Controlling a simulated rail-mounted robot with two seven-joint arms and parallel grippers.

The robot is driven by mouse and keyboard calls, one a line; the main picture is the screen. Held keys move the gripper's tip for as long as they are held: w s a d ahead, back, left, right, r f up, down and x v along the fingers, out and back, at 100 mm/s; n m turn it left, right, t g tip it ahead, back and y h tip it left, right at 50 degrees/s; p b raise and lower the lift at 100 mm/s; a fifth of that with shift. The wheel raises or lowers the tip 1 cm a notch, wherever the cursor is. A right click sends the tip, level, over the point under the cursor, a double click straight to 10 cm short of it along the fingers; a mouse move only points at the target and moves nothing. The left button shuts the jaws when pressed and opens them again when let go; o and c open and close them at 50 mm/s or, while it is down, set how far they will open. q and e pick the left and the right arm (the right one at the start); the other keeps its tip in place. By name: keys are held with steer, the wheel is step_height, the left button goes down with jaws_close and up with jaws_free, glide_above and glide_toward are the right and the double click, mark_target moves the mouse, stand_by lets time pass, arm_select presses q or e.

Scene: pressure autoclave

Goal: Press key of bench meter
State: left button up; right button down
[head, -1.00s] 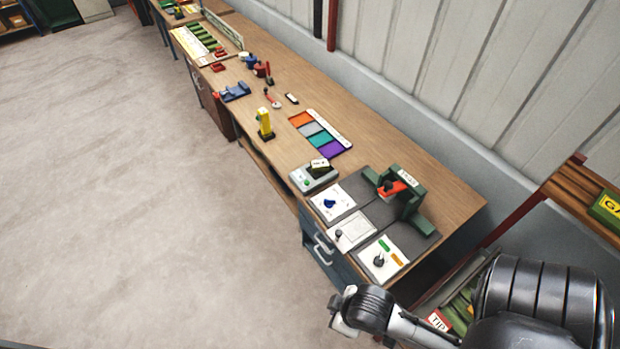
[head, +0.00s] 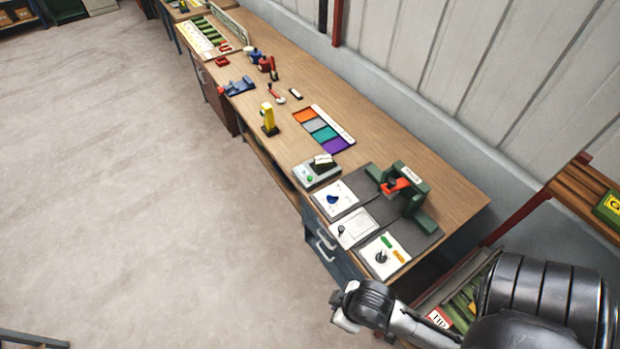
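The bench meter appears to be the small grey box (head: 317,173) with a green button and a raised dark and pale top part, on the wooden bench. The round green button (head: 309,179) on its near side looks like the key. The display cannot be read at this size. My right arm comes in at the lower right, well away from the box, and its far end is near the bench's front right corner. No gripper fingers can be made out on it. My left arm and gripper are not in view.
Right of the meter are white panels with knobs (head: 382,257) on a dark mat and a green frame (head: 407,193) with a red part. Left are a colored tray (head: 324,132), a yellow upright device (head: 268,117) and small tools.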

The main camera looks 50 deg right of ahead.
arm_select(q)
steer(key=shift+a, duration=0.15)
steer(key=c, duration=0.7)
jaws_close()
